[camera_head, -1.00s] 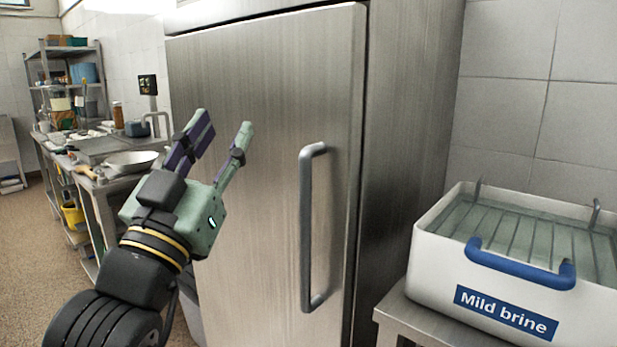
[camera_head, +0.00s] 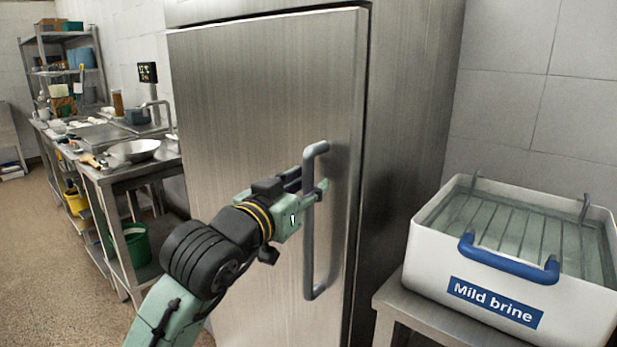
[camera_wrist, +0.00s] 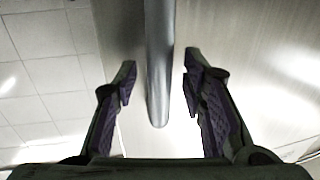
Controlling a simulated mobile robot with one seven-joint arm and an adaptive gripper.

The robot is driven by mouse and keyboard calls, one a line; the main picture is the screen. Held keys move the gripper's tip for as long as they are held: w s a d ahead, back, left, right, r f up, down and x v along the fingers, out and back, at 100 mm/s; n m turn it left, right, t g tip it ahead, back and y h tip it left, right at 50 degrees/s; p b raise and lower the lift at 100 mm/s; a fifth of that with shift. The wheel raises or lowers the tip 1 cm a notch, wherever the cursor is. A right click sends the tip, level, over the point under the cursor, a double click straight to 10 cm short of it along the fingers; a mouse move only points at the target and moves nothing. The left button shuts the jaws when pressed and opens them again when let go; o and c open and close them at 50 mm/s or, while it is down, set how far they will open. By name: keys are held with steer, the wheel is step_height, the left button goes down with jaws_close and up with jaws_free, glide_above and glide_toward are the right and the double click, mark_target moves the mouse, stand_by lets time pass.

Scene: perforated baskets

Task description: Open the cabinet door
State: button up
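The cabinet door (camera_head: 255,110) is a tall brushed-steel panel, and it looks shut against its frame. Its grey vertical bar handle (camera_head: 309,245) is near the door's right edge. My gripper (camera_head: 312,187) is at the upper half of the handle. In the wrist view the handle (camera_wrist: 159,60) runs down between the two open fingers of my gripper (camera_wrist: 159,85), with a gap on both sides. In the head view the handle hides part of the fingers.
A white tub (camera_head: 440,247) labelled "Mild brine" with a blue handle stands on a low steel table (camera_head: 388,300) right of the cabinet. A steel worktable (camera_head: 115,172) with a bowl (camera_head: 134,150) is at the left. The floor (camera_head: 60,290) at front left is clear.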

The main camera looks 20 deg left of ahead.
steer(key=shift+w+d, duration=0.1)
steer(key=shift+w, duration=0.4)
jaws_close()
stand_by(0.6)
